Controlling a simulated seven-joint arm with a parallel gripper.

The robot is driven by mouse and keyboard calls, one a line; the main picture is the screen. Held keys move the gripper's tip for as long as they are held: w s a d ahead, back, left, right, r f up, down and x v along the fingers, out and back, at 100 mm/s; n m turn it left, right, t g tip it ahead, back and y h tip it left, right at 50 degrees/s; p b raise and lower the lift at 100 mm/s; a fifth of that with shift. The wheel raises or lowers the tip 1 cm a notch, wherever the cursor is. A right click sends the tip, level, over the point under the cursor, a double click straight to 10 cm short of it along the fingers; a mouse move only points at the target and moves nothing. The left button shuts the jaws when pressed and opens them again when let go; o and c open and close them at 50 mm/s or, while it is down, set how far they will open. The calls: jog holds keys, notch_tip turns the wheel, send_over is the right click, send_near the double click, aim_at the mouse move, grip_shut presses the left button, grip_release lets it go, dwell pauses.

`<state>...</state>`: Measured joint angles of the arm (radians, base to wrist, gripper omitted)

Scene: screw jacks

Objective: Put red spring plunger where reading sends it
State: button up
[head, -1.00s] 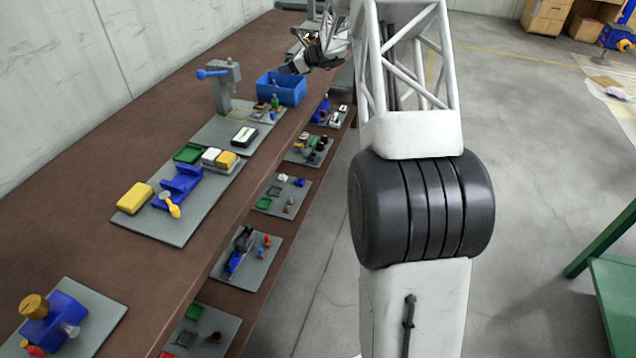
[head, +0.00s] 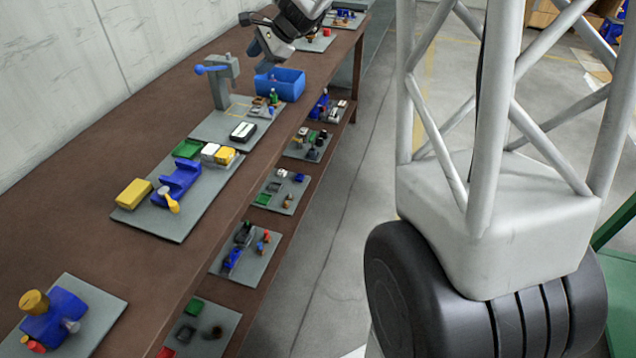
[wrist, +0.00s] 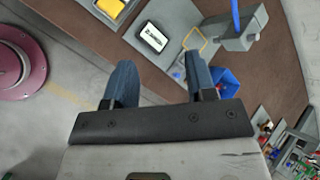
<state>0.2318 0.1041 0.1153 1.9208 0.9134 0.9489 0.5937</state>
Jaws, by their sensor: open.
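My gripper (head: 264,48) is open and empty, above the bench near the blue bin. In the wrist view, my gripper (wrist: 158,72) shows two blue-grey fingers apart with bench between them. A dark-framed display (head: 243,132) lies on a grey board; in the wrist view the display (wrist: 152,38) shows dark text too small to read. A blue open bin (head: 280,84) stands behind that board; the bin (wrist: 228,80) is partly hidden by a finger in the wrist view. Small red parts show on several boards; I cannot tell which is the red spring plunger.
A grey stand with a blue lever (head: 222,80) rises beside the display. Blue fixtures (head: 178,183) and a yellow block (head: 133,193) sit on a nearer board. A lower shelf (head: 205,278) carries several boards of small parts. Bare bench lies between boards.

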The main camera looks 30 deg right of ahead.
jog(key=s+a+r+n+g+h, duration=0.1)
jog(key=s+a+n, duration=0.1)
jog(key=s, duration=0.4)
jog(key=s+a+r+n, duration=0.2)
jog(key=s, duration=0.4)
jog(key=s+f+n+h, duration=0.1)
jog(key=s+n+h, duration=0.1)
jog(key=s, duration=0.9)
jog(key=s+a+f+n+h, duration=0.1)
jog(key=s+n, duration=0.4)
jog(key=s, duration=0.6)
jog(key=s+f+n+g+h, duration=0.1)
jog(key=s+f+n+h, duration=0.1)
jog(key=s, duration=1)
jog(key=shift+a+f+n+h, duration=0.3)
jog(key=shift+n+h, duration=0.4)
jog(key=shift+n, duration=0.5)
